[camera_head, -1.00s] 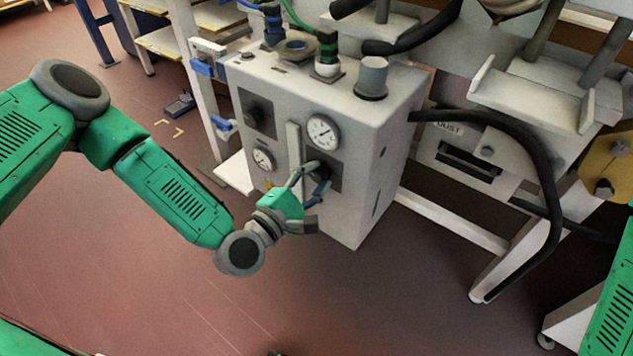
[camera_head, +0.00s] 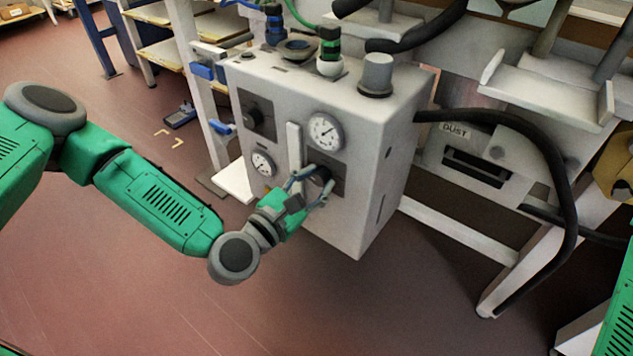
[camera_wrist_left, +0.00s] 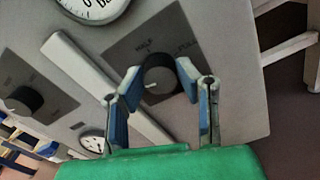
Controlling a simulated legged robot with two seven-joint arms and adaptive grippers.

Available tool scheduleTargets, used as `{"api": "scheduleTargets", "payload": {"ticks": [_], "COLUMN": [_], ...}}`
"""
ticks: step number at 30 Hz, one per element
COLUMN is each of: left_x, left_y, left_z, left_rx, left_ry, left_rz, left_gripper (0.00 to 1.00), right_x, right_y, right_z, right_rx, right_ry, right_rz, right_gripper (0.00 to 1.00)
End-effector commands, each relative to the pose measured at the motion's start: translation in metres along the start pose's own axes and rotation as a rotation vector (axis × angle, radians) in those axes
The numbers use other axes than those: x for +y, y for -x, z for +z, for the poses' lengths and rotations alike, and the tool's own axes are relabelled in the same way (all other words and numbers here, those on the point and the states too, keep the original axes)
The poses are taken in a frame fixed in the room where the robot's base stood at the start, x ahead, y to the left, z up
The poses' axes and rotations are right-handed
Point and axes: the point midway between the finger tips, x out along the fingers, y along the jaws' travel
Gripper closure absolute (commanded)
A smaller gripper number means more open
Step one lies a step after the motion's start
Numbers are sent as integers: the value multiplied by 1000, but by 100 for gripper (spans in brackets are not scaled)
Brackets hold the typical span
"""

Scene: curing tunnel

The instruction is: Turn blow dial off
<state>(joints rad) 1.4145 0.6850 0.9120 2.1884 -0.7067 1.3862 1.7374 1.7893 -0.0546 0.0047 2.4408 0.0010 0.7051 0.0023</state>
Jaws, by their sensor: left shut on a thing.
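A round black dial (camera_head: 322,175) sits on a dark plate on the front of the light grey control box (camera_head: 330,222), below the upper gauge. It also shows in the left wrist view (camera_wrist_left: 160,78), with a pale mark toward its lower left and blurred lettering above it. I cannot read the word blow. My left gripper (camera_head: 313,181) is shut on this dial, one finger on each side; both fingers show in the left wrist view (camera_wrist_left: 158,72). My right gripper is out of view.
A second black knob (camera_head: 256,116) sits at the panel's upper left. Two white gauges (camera_head: 325,131) (camera_head: 262,163) and a pale vertical bar (camera_head: 294,146) flank the dial. A thick black hose (camera_head: 560,190) loops at right. The floor in front is clear.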

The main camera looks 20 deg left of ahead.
Motion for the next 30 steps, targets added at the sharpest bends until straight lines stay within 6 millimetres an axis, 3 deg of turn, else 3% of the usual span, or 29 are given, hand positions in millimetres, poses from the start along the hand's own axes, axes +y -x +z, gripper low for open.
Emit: {"api": "scheduleTargets", "payload": {"ticks": [1,12,13,14,25,30], "left_x": [-4,-3,-3,-3,-1,-1], "left_y": [3,3,3,3,4,26], "left_z": [-7,-6,-6,-6,-1,-2], "left_rx": [16,15,15,14,3,6], "left_ry": [5,6,6,6,5,6], "left_rz": [-10,-10,-10,-9,-2,-3], "left_gripper": [100,100,61,51,51,51], "right_x": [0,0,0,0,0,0], "right_y": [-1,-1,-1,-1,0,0], "right_z": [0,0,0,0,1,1], "right_rx": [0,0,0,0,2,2], "right_ry": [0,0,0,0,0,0], "right_rz": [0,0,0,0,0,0], "right_gripper": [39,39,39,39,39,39]}}
